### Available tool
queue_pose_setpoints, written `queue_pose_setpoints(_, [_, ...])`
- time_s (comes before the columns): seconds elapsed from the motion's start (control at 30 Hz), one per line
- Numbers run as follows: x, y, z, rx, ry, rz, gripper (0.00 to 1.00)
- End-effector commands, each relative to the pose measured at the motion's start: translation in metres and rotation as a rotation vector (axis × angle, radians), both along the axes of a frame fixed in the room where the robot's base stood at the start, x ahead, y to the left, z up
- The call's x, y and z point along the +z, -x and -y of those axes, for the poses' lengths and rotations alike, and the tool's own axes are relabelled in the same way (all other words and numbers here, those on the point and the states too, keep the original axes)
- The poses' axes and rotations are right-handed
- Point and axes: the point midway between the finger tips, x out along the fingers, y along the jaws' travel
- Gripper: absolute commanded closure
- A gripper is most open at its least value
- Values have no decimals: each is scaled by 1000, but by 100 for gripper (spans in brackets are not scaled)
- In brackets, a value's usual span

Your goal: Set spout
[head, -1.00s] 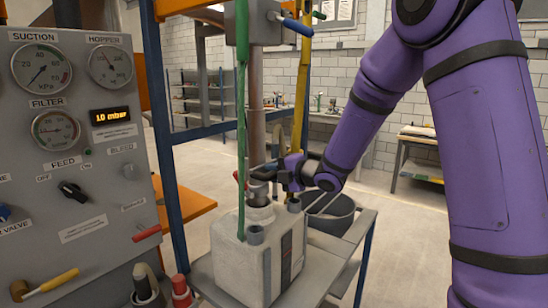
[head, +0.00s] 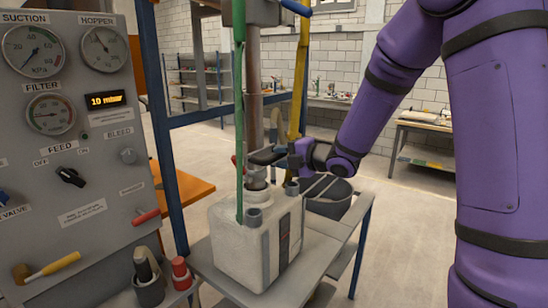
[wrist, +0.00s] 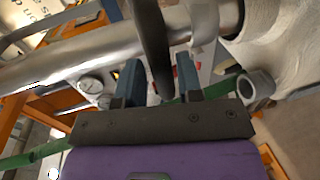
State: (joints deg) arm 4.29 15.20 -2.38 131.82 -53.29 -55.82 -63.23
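A metal spout pipe (head: 256,110) stands upright above a pale, block-shaped bag (head: 235,245) on a grey table. A clamp collar and neck (head: 257,182) join them. My gripper (head: 262,156) is beside the pipe, just above the bag. In the wrist view the pipe (wrist: 80,60) crosses the top and the pale bag (wrist: 285,45) is at the upper right. The two fingers (wrist: 160,80) are apart, with a dark lever (wrist: 150,40) between them. A gap shows left of the lever; contact on its right side is unclear.
A control panel (head: 95,150) with gauges stands at the left. A green strap (head: 239,110) and a yellow strap (head: 299,75) hang by the pipe. A dark bucket (head: 328,200) stands behind the bag. A blue post (head: 165,130) rises between the panel and table (head: 335,245).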

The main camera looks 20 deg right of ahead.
Motion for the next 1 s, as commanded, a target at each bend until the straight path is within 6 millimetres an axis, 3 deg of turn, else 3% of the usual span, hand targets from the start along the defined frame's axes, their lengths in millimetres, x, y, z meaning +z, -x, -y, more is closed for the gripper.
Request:
queue_pose_setpoints(0.2, [9,33,24,-3,1,2,66])
queue_pose_setpoints(0.4, [14,51,38,-2,0,0,66])
queue_pose_setpoints(1.0, [15,56,41,-1,-1,0,66])
